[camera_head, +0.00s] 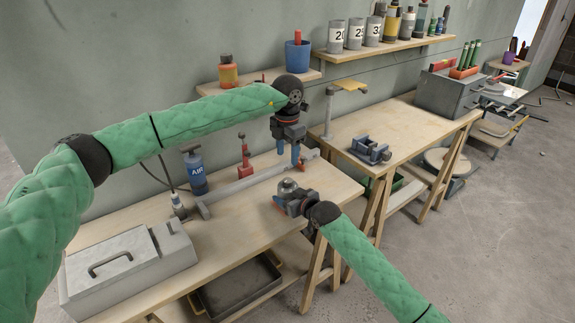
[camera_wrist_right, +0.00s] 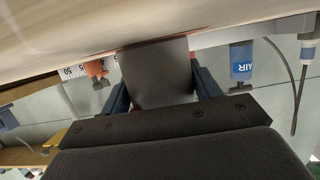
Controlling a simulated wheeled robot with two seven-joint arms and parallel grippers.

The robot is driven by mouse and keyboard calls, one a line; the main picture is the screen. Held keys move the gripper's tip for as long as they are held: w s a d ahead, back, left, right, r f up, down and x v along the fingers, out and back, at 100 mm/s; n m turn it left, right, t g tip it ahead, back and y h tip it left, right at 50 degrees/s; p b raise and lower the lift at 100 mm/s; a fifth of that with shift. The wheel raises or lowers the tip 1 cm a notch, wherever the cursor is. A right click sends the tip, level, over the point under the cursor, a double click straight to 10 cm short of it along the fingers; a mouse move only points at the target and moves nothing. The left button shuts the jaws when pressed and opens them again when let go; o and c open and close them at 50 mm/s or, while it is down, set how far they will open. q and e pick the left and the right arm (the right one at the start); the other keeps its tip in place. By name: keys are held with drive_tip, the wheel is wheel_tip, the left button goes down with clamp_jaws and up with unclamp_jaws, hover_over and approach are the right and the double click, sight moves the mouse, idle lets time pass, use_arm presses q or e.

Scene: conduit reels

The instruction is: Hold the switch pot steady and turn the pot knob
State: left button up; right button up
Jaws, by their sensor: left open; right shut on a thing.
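The switch pot (camera_head: 290,194) is a small grey round body on the near bench, with a lighter grey knob (camera_head: 288,185) on its top. My right gripper (camera_head: 283,202) is shut on the pot from the front right. In the right wrist view, the dark grey pot body (camera_wrist_right: 158,78) fills the space between the blue fingers. My left gripper (camera_head: 288,156) points down with its blue fingers apart. It hangs above the knob, with a visible gap and nothing between its fingers. The far side of the pot is hidden.
A long grey rail (camera_head: 250,183) lies on the bench behind the pot. A blue AIR bottle (camera_head: 194,173) and a red tool (camera_head: 244,158) stand behind the rail. A grey lidded box (camera_head: 128,265) is at the left end. A vise (camera_head: 370,150) sits on the other bench.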

use_arm(q)
drive_tip(key=shift+r, duration=1.25)
use_arm(e)
drive_tip(key=o, duration=1.2)
